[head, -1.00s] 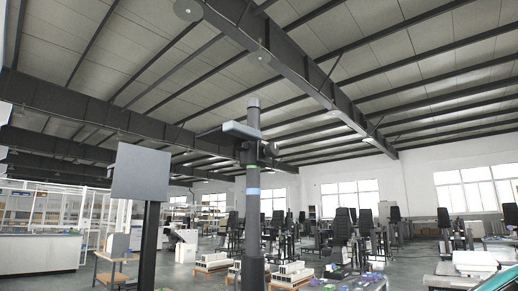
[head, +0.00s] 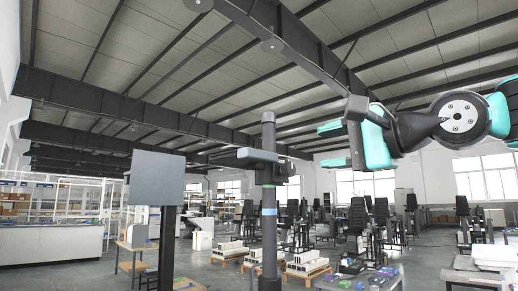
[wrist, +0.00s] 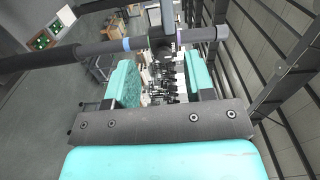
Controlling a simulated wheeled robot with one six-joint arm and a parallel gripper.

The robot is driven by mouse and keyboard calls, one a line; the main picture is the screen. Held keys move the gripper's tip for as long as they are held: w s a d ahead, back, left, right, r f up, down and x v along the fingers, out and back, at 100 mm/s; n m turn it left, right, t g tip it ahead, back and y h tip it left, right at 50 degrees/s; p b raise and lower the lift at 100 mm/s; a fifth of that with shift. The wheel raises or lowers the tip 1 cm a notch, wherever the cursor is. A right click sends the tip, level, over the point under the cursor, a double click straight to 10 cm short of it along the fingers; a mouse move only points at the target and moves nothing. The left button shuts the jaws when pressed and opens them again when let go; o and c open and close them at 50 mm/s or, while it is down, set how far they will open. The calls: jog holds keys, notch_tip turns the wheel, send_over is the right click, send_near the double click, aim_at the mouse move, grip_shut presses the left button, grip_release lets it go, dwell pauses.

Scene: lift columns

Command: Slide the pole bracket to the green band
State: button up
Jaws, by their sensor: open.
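A dark upright pole (head: 268,240) stands near the middle of the head view. The pole bracket (head: 254,156) sits around its upper part, with a grey arm reaching left and darker parts to the right. The narrow green band (head: 268,186) is a little below the bracket, and a blue band (head: 268,211) lies lower. My gripper (head: 326,146) is open and empty, right of the bracket at about its height, fingers pointing left. In the wrist view the pole (wrist: 60,56) crosses sideways beyond the open teal fingers, with the blue band (wrist: 127,45) and bracket (wrist: 167,18) visible.
A grey flat panel (head: 157,178) on a dark post stands left of the pole. Pallets with pale blocks (head: 307,264) lie on the floor behind. Several dark workstations fill the right background. The space between my fingers and the pole looks clear.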

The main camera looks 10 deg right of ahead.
aim_at(263, 154)
jog(key=p+x, duration=0.2)
jog(key=x, duration=0.3)
jog(key=r+p+x, duration=0.1)
jog(key=p+x, duration=0.1)
jog(key=x, duration=0.4)
jog(key=p+x, duration=0.2)
jog(key=x, duration=0.3)
jog(key=shift+w+a+r, duration=0.1)
jog(key=shift+w+r, duration=0.05)
jog(key=shift+r, duration=0.05)
jog(key=shift+w+a+f, duration=0.15)
jog(key=shift+w+a, duration=0.1)
jog(key=shift+w, duration=0.1)
grip_shut()
jog(key=shift+f, duration=0.1)
